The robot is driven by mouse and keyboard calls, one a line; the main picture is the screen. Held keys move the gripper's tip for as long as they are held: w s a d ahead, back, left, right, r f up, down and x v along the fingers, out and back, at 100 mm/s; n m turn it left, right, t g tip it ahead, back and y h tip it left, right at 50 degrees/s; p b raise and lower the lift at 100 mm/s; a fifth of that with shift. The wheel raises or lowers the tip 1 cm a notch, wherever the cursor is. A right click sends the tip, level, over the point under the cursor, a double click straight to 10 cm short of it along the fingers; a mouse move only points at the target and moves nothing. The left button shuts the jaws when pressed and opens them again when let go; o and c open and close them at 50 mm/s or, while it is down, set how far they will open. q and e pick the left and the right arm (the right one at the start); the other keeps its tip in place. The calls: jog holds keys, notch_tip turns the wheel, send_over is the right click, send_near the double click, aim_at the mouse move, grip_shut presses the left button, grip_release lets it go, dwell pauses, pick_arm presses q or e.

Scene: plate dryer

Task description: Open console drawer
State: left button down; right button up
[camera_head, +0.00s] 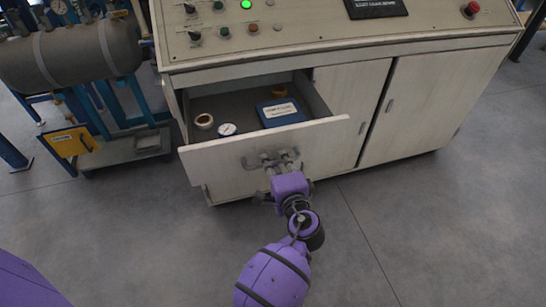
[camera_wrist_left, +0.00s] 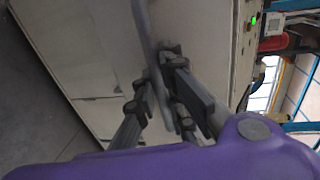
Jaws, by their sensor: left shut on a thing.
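The console drawer (camera_head: 300,143) is pulled out from the cream control console (camera_head: 340,55), so its inside shows in the head view. Its grey bar handle is on the front panel. My left gripper (camera_head: 275,162) is at the drawer front, shut on the handle. In the left wrist view, the handle (camera_wrist_left: 147,30) runs between the fingers of my left gripper (camera_wrist_left: 162,88). The fingers hide part of the handle. My right gripper is not in view.
Inside the drawer lie a blue book or box (camera_head: 280,112), a round gauge (camera_head: 227,129) and a tan ring (camera_head: 204,121). Closed cabinet doors (camera_head: 425,100) are at right. A tank on a blue frame (camera_head: 85,50) stands at left. The floor in front is clear.

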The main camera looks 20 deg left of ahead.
pick_arm(q)
jog(key=shift+v, duration=1)
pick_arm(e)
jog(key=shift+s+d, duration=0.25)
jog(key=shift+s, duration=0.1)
pick_arm(q)
jog(key=shift+f, duration=0.2)
jog(key=c, duration=1.8)
grip_release()
jog(key=shift+s+d, duration=0.1)
jog(key=shift+s, duration=0.05)
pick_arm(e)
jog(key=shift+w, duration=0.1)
pick_arm(q)
jog(key=v, duration=1.1)
jog(key=shift+s+d+r, duration=0.15)
jog(key=shift+s+d, duration=0.05)
jog(key=shift+s, duration=0.1)
